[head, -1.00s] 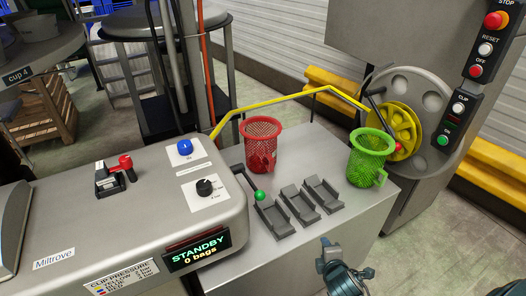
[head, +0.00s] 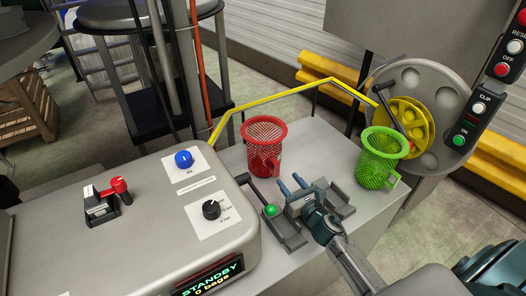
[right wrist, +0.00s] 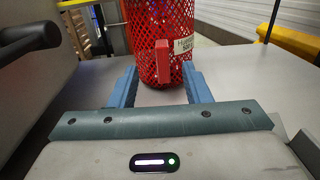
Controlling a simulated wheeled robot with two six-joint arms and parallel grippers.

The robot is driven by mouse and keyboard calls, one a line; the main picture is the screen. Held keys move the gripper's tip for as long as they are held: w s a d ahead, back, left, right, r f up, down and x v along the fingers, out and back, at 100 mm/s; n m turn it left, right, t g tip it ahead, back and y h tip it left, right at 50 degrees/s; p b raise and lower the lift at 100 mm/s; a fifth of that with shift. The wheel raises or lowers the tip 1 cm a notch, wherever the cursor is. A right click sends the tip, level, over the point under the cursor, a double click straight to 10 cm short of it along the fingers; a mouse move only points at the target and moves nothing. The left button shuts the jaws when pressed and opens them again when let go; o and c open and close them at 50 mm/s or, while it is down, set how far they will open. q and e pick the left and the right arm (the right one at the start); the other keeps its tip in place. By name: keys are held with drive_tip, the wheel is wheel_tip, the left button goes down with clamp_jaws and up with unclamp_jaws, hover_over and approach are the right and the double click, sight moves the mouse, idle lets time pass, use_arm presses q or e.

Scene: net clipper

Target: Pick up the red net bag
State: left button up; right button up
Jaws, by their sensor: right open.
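The red net bag (head: 264,146) stands upright on the grey metal table, an open-topped mesh tube with red contents low inside. In the right wrist view the red net bag (right wrist: 158,30) rises straight ahead, with a red tab and a white label facing me. My right gripper (head: 291,183) is open and empty, its blue fingers pointing toward the bag from the near side, just short of it. In the right wrist view the fingers (right wrist: 160,85) lie left and right of the tab's line. My left gripper is not in view.
A green net bag (head: 380,160) stands to the right on the table. Grey cradles (head: 337,196) lie under and beside my right gripper. A green-knobbed lever (head: 270,210) is close on its left. A yellow rail (head: 290,93) runs behind the bags to a yellow wheel (head: 405,125).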

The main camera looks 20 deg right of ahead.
sight(278, 165)
drive_tip(key=w, duration=0.3)
drive_tip(key=shift+w+a+r+p, duration=0.1)
drive_tip(key=shift+a+p, duration=0.05)
drive_tip(key=shift+p, duration=0.25)
drive_tip(key=w+p, duration=0.1)
drive_tip(key=w, duration=0.3)
drive_tip(key=shift+w+r+p, duration=0.1)
drive_tip(key=shift+w+p, duration=0.2)
drive_tip(key=shift+w, duration=0.35)
drive_tip(key=shift+c, duration=0.4)
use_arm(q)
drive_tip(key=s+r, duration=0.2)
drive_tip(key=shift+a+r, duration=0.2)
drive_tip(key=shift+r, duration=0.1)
use_arm(e)
clamp_jaws()
